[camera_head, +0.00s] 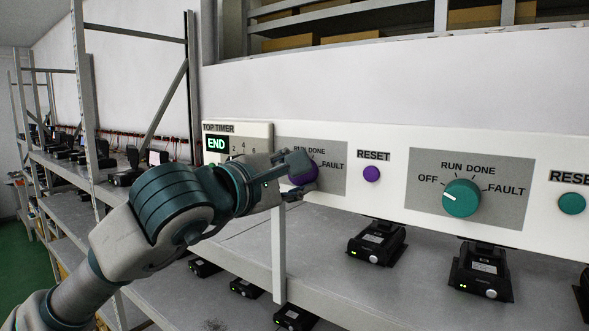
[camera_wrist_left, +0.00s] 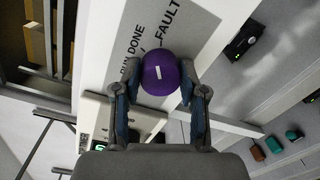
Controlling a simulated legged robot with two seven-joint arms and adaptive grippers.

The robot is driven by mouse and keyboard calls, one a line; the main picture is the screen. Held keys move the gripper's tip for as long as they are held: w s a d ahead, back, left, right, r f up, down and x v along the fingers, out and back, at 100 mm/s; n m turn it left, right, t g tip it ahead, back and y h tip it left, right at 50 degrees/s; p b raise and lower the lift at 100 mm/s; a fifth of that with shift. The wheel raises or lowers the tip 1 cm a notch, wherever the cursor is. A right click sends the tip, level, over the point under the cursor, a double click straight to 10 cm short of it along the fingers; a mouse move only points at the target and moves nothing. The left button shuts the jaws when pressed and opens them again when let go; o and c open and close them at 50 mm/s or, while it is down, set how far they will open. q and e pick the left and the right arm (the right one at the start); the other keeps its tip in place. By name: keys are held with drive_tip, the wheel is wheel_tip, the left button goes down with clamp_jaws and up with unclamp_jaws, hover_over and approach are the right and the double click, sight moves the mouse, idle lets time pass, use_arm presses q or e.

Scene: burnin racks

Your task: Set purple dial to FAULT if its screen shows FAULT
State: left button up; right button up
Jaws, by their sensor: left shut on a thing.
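The purple dial (camera_head: 304,174) sits on a grey plate marked RUN, DONE and FAULT, partly hidden by my left gripper (camera_head: 291,176). In the left wrist view the purple dial (camera_wrist_left: 160,74) lies between the two fingers of my left gripper (camera_wrist_left: 159,92), which is shut on it. The dial's white mark shows, but I cannot tell for sure which label it points to. A small screen (camera_head: 216,144) under the words TOP TIMER, left of the dial, reads END. My right gripper is not in view.
A purple RESET button (camera_head: 371,174) is right of the dial. Further right are a teal dial (camera_head: 461,198) and a teal button (camera_head: 571,203). Black devices (camera_head: 377,242) stand on the shelf below the panel. A metal rack (camera_head: 95,90) stands at the left.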

use_arm(q)
drive_tip(key=shift+a+r+m, duration=0.1)
drive_tip(key=shift+r+m, duration=0.05)
drive_tip(key=shift+m, duration=0.95)
drive_tip(key=shift+p, duration=0.3)
drive_tip(key=o, duration=1.1)
drive_tip(key=shift+w, duration=0.15)
drive_tip(key=shift+o, duration=0.3)
drive_tip(key=shift+w+d+f, duration=0.25)
drive_tip(key=shift+d, duration=0.05)
drive_tip(key=v, duration=1.2)
drive_tip(key=shift+w+f, duration=0.1)
drive_tip(key=shift+w, duration=0.05)
